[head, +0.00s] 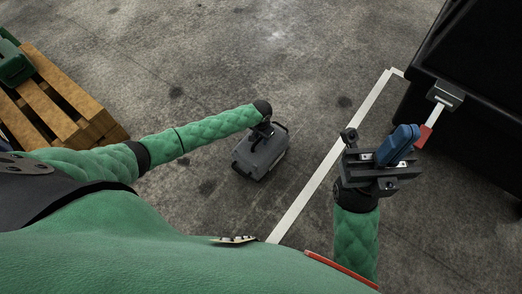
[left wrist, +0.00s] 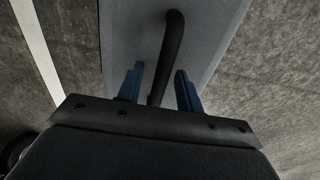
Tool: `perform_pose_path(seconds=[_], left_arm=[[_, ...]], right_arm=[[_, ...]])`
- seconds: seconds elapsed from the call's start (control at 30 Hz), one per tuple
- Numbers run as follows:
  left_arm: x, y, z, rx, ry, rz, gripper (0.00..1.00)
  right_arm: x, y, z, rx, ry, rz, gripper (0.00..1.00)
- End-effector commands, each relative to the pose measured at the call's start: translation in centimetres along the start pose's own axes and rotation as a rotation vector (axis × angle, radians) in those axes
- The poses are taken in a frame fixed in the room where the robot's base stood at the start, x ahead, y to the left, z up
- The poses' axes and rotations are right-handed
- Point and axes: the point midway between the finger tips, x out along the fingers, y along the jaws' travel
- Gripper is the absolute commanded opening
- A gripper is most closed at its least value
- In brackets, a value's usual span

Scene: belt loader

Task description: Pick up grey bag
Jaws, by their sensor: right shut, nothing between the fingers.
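The grey bag (head: 262,153) stands on the concrete floor below the end of my left arm in the head view. In the left wrist view its pale grey face (left wrist: 200,35) fills the upper middle, with a black handle (left wrist: 171,45) running down from it. My left gripper (left wrist: 160,72) is open, with one blue finger on each side of the handle and gaps visible on both sides. In the head view the left gripper (head: 263,121) is partly hidden by the wrist. My right gripper (head: 400,143) is shut and empty, well to the right of the bag.
A white line (head: 322,172) runs along the floor right of the bag. A large black machine (head: 480,75) with a red-and-grey fitting (head: 423,136) stands at the right, near my right gripper. A wooden pallet (head: 62,105) with a green case (head: 13,65) lies at the left.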

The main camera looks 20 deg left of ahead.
Motion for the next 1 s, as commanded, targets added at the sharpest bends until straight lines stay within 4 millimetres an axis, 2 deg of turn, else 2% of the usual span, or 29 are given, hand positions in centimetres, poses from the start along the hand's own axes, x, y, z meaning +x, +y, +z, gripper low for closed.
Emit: perform_pose_path(seconds=[0.3, 0.5, 1.0], left_arm=[[0.34, -0.03, 0.00, 0.000, 0.000, 0.000, 0.36], [0.34, -0.02, 0.00, 0.000, 0.000, 0.000, 0.00], [0.35, -0.02, 0.01, 0.000, 0.000, 0.000, 0.00]], right_arm=[[0.02, -0.02, 0.03, 0.003, 0.001, 0.001, 0.00], [0.03, 0.00, -0.02, 0.003, 0.002, 0.000, 0.00], [-0.01, -0.02, 0.06, 0.003, -0.001, 0.000, 0.00]])
